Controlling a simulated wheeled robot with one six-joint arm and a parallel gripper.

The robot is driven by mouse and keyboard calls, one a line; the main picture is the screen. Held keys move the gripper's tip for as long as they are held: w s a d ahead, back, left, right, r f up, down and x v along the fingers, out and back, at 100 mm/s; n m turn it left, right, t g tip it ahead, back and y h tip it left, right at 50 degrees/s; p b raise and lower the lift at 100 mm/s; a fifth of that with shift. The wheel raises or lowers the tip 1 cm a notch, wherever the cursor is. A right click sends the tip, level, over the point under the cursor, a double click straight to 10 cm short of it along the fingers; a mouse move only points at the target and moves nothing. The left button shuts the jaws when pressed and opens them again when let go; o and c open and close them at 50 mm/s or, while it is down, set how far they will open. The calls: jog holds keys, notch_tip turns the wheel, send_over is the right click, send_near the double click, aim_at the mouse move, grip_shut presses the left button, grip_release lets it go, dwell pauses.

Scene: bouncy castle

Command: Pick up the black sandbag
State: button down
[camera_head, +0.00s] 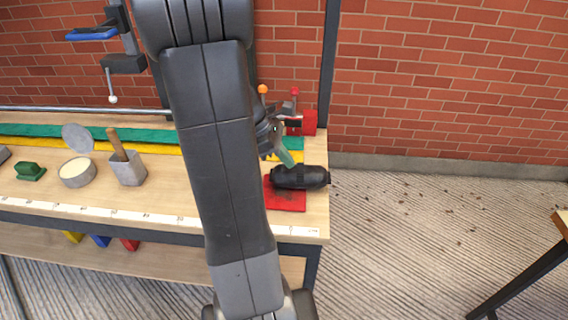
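The black sandbag (300,177) is a dark, roughly cylindrical bag lying on its side near the right end of the workbench. It rests on a red mat (288,204), and its left end is close to my arm's outline. My arm crosses the middle of the view and hides part of the bench. What looks like part of my gripper (277,143) shows just right of the arm, above and left of the bag, with a grey-green finger-like piece pointing down toward it. The rest is hidden, so I cannot tell its opening or any contact.
A red clamp-like device (303,121) stands behind the bag. A grey pot with a wooden handle (127,168), a round tin (77,172) and a green block (30,171) stand left of my arm.

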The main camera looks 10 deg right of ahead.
jog(key=shift+a+r, duration=0.1)
jog(key=shift+r, duration=0.6)
jog(key=shift+a+r, duration=0.1)
jog(key=shift+c, duration=2.2)
grip_release()
jog(key=shift+a, duration=0.1)
jog(key=shift+w+r, duration=0.1)
jog(key=shift+r, duration=0.05)
